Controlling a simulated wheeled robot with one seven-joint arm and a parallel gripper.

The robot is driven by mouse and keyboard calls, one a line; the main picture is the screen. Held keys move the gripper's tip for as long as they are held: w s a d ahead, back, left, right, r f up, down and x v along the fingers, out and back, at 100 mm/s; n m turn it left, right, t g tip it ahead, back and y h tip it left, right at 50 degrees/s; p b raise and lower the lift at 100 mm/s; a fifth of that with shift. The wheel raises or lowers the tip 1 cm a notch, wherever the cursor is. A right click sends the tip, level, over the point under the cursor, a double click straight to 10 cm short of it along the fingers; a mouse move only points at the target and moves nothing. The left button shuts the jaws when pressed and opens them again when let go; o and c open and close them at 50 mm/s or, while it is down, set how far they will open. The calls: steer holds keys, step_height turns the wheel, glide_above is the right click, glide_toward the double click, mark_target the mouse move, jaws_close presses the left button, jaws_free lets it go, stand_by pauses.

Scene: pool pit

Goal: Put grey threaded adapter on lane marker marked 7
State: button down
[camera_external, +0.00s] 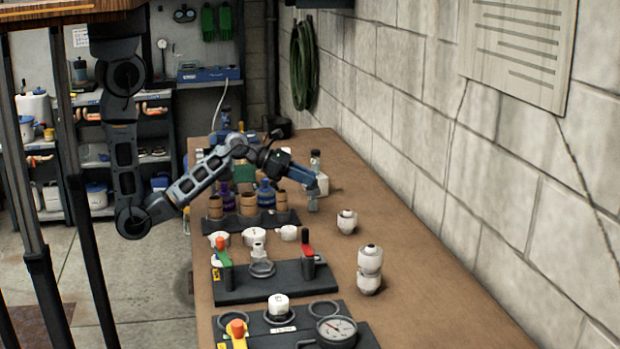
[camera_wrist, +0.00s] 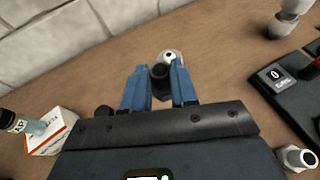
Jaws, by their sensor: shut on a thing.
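My gripper (camera_external: 312,194) is low over the far right part of the bench. Its blue fingers are closed around a small grey piece (camera_external: 313,205), which looks like the grey threaded adapter. In the wrist view my gripper (camera_wrist: 160,88) holds a dark round end (camera_wrist: 160,72) between the fingertips. A pale round fitting (camera_wrist: 171,56) shows just beyond the tips. White round caps (camera_external: 255,237) stand in a row nearer the camera, and another white cap (camera_external: 279,302) sits on the front black board. No 7 is readable, so I cannot tell which is lane marker 7.
Black boards with valves (camera_external: 268,284) and a gauge (camera_external: 336,329) fill the near bench. Two white fittings (camera_external: 347,221) (camera_external: 369,270) stand to the right. A white box (camera_wrist: 50,130) and bottles are close by. Clear bench (camera_external: 430,300) lies along the block wall.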

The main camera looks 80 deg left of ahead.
steer(key=a+r+n+t+y+b, duration=0.1)
steer(key=a+r+n+y, duration=0.2)
steer(key=a, duration=1.3)
steer(key=a+r+n+y+b, duration=0.15)
steer(key=a+r, duration=0.45)
steer(key=a, duration=1)
steer(key=a+f, duration=1.1)
steer(key=a, duration=0.1)
steer(key=shift+w+a, duration=0.25)
steer(key=shift+w, duration=0.15)
steer(key=shift+y, duration=0.25)
steer(key=c, duration=0.9)
jaws_free()
steer(key=shift+f, duration=0.1)
